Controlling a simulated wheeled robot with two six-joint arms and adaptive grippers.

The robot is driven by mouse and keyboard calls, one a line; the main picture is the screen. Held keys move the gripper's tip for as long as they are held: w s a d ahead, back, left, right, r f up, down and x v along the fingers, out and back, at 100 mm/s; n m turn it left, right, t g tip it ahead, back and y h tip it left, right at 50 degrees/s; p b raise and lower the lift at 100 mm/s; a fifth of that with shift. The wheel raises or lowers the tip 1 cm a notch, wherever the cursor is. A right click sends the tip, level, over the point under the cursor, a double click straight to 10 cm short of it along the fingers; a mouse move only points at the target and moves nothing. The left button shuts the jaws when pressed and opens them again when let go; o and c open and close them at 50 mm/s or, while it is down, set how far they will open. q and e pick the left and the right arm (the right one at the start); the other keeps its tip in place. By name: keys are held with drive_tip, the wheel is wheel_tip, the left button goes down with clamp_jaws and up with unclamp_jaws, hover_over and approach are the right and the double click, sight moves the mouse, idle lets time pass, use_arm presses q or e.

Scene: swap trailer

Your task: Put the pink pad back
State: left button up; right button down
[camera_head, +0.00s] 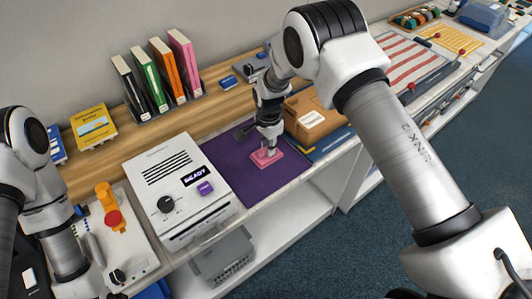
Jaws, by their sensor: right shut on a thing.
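The pink pad (266,158) is at the right part of the purple mat (242,188), low over it or on it; I cannot tell whether it touches the mat. It has a flat base and a raised middle part. My right gripper (269,146) points down from above and is shut on the pad's raised middle, hiding part of it. My left arm stands at the left edge, and its gripper's fingers cannot be made out.
A white machine (172,216) marked READY stands left of the mat. A cardboard box (312,118) is close on the right. Upright binders (160,72) stand behind. A control panel with an orange lever (106,196) is at left. The counter's front edge runs below the mat.

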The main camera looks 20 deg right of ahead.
sight(268, 158)
drive_tip(key=f, duration=0.2)
drive_tip(key=f+p, duration=0.1)
drive_tip(key=f, duration=0.2)
drive_tip(key=shift+w+f, duration=0.3)
drive_tip(key=shift+w, duration=0.05)
drive_tip(key=shift+s, duration=0.25)
drive_tip(key=shift+f, duration=0.1)
drive_tip(key=c, duration=1.2)
unclamp_jaws()
drive_tip(key=shift+o, duration=0.5)
drive_tip(key=shift+w, duration=0.1)
